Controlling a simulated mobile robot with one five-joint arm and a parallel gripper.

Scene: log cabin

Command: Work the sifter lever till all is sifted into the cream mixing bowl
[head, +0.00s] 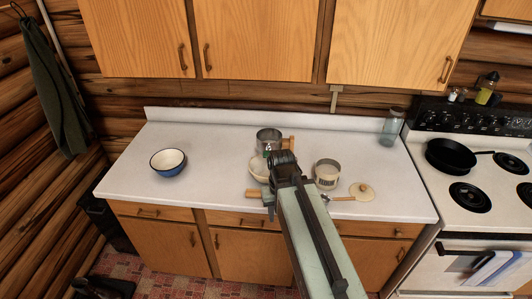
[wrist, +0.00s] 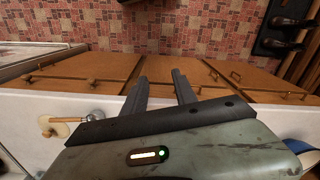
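The metal sifter (head: 268,136) stands upright at the back middle of the counter, a wooden handle (head: 289,143) at its right. The cream mixing bowl (head: 256,168) is just in front of it, largely hidden by my arm. I cannot tell whether the sifter is over the bowl or behind it. My gripper (head: 269,208) hangs down in front of the bowl, near the counter's front edge. In the wrist view, my gripper (wrist: 160,80) has its two fingers apart with nothing between them. Neither sifter nor cream bowl shows there.
A blue bowl (head: 168,163) stands left. A cream canister (head: 327,174), a round lid (head: 362,191) and a glass jar (head: 392,128) are right. A wooden handle (head: 253,194) lies by the front edge. The stove (head: 465,170) adjoins at right. The counter's left part is mostly clear.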

